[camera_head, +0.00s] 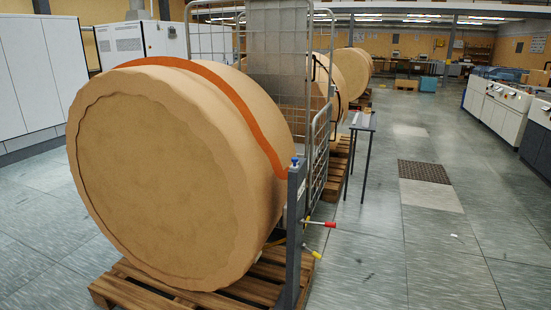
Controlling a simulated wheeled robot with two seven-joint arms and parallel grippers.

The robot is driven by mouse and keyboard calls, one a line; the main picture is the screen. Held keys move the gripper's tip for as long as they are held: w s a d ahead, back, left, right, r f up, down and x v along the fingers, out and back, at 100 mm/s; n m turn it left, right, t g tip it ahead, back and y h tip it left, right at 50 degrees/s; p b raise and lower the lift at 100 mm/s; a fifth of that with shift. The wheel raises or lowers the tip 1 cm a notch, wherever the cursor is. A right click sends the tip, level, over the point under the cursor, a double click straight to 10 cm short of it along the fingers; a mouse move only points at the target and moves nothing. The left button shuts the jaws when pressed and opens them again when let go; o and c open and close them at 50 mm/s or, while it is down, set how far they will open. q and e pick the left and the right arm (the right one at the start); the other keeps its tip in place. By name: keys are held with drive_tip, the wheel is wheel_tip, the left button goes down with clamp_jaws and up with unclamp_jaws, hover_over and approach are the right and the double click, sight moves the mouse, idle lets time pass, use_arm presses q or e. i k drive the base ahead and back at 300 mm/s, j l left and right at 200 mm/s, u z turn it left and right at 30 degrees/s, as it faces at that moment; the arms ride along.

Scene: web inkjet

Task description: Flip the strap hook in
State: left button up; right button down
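A broad orange strap (235,95) runs over the top of a large brown paper roll (160,180) and down its right side. Its lower end meets a dark grey upright post (294,230) with a blue knob (294,162) on top. The strap hook cannot be made out clearly at that end; the post top is too small to show whether it is hooked. A red-tipped lever (329,224) and a yellow-tipped lever (316,254) stick out to the right of the post. Neither of my grippers is in view.
The roll rests on a wooden pallet (125,291). A wire mesh cage (322,140) and a small narrow table (362,121) stand behind the post. White cabinets (25,75) are at the left, machines (500,108) at the right.

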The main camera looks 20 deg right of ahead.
sight(294, 166)
drive_tip(key=i+l, duration=0.2)
drive_tip(key=i+l+u, duration=0.1)
drive_tip(key=l, duration=0.35)
drive_tip(key=i+l, duration=0.25)
drive_tip(key=i+l+u, duration=0.1)
drive_tip(key=l, duration=0.35)
drive_tip(key=i+l, duration=0.45)
drive_tip(key=l, duration=0.25)
drive_tip(key=j+u, duration=0.05)
